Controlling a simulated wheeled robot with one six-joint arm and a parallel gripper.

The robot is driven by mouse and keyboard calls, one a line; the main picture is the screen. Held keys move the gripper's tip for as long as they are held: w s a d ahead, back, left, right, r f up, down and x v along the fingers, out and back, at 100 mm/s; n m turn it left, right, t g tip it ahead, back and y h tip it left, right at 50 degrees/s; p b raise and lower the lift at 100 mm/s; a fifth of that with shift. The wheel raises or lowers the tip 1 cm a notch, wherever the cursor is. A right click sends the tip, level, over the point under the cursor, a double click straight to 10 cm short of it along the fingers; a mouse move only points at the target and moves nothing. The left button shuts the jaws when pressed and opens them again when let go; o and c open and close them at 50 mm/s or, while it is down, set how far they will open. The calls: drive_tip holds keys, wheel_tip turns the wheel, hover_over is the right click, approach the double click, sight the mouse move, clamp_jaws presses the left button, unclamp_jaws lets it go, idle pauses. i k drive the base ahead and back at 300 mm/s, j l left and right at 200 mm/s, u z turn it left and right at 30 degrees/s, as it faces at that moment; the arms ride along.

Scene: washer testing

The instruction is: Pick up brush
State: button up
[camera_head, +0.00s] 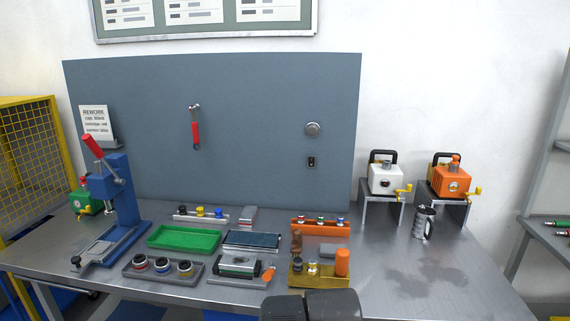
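I cannot make out a brush with certainty. A small brown upright thing (296,242), perhaps a wooden handle, stands at the back left of a brass-coloured fixture (318,281) on the metal workbench (425,272). It is too small to tell if it is the brush. A dark grey part of my own arm shows at the bottom edge, just in front of the brass-coloured fixture. My gripper's fingers do not show.
A blue press (118,205) with a red handle stands at the left. A green tray (184,239), a grey tray with several round parts (163,270), a vise (238,266) and an orange rack (320,227) crowd the middle. A metal canister (424,222) stands right; the front right bench is clear.

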sight(296, 248)
drive_tip(key=i+l+u, duration=0.15)
drive_tip(key=u, duration=0.35)
drive_tip(key=i+l+u, duration=0.3)
drive_tip(key=u, duration=0.2)
drive_tip(key=i+l+u, duration=0.2)
drive_tip(key=l+u, duration=0.25)
drive_tip(key=j, duration=0.1)
